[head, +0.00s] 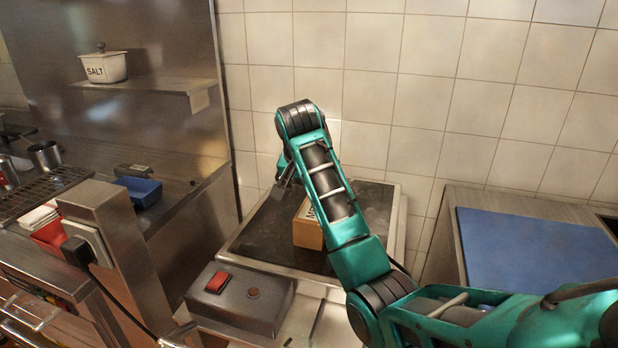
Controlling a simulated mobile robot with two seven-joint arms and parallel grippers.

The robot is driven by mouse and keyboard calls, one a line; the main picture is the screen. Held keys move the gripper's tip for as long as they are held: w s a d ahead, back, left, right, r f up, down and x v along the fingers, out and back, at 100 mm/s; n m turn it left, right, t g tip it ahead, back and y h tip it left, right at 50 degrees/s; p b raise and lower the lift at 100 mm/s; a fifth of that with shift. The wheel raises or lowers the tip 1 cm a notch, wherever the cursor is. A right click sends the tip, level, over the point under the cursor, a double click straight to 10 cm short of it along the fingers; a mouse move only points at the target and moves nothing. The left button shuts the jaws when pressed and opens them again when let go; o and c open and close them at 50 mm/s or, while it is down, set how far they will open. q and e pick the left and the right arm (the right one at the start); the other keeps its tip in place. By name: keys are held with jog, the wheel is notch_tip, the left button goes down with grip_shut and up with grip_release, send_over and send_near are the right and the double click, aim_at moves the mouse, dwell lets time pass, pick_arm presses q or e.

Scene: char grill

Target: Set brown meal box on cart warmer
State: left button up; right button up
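The brown meal box (307,236) appears to rest on the dark top of the cart warmer (262,232), near its middle. My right arm crosses in front of it and hides its right part and some of its top. My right gripper (284,181) is behind the arm's bend, at the back of the warmer and above and behind the box. Only a small part of the gripper shows, so I cannot see whether its fingers are open or touch the box. My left gripper is out of view.
A control box with a red switch (217,282) is at the warmer's front. A steel counter with a blue board (535,252) stands at the right. A steel partition (150,45) with a shelf holding a salt pot (104,67) rises at the left. A tiled wall closes the back.

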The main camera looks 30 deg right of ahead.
jog(key=shift+s+a+r, duration=0.25)
jog(key=shift+a+r, duration=0.1)
jog(key=shift+r, duration=0.2)
jog(key=shift+v, duration=2.25)
jog(key=shift+d, duration=0.15)
jog(key=shift+s, duration=0.1)
